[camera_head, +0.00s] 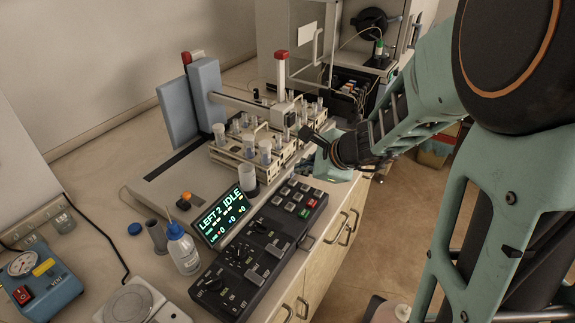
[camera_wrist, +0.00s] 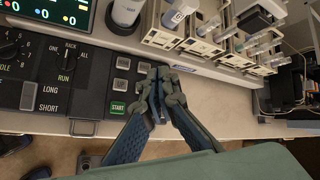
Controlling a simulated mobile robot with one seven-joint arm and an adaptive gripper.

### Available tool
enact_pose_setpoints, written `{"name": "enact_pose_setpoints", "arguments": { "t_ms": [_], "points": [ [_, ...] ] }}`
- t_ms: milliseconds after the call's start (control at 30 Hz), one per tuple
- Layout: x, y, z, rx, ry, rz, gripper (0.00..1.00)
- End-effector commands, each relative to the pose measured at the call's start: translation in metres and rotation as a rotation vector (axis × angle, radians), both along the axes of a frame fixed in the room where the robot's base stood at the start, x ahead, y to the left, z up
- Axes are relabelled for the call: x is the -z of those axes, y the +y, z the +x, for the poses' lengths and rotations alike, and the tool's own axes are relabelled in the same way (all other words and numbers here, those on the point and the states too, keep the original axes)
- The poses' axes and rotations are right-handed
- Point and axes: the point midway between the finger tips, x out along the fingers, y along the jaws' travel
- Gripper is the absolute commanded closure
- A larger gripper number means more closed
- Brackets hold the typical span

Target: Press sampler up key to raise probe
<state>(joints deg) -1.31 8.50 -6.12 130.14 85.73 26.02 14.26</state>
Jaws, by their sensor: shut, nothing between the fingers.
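The black control panel (camera_head: 268,246) lies along the bench front, with grey keys, a green key and a red key at its far end. Contact cannot be told. In the head view, my gripper (camera_head: 330,165) is right of the keys. The sampler (camera_head: 206,92) stands behind, its arm over the vial racks.
The display (camera_head: 226,214) reads "LEFT 2 IDLE". A wash bottle (camera_head: 182,250) and a blue gauge box (camera_head: 36,284) are at left. Drawer handles (camera_head: 333,230) project in front.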

Motion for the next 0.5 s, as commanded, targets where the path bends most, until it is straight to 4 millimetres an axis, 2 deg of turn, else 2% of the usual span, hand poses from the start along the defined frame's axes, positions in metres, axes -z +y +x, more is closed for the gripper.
{"name": "enact_pose_setpoints", "arguments": {
  "t_ms": [33,133,500],
  "points": [
    [0.002,0.01,-0.006,0.001,0.024,0.034,1.0],
    [0.005,0.024,-0.013,-0.001,0.048,0.079,1.0],
    [0.007,0.028,-0.015,-0.001,0.054,0.092,1.0]
  ]
}}
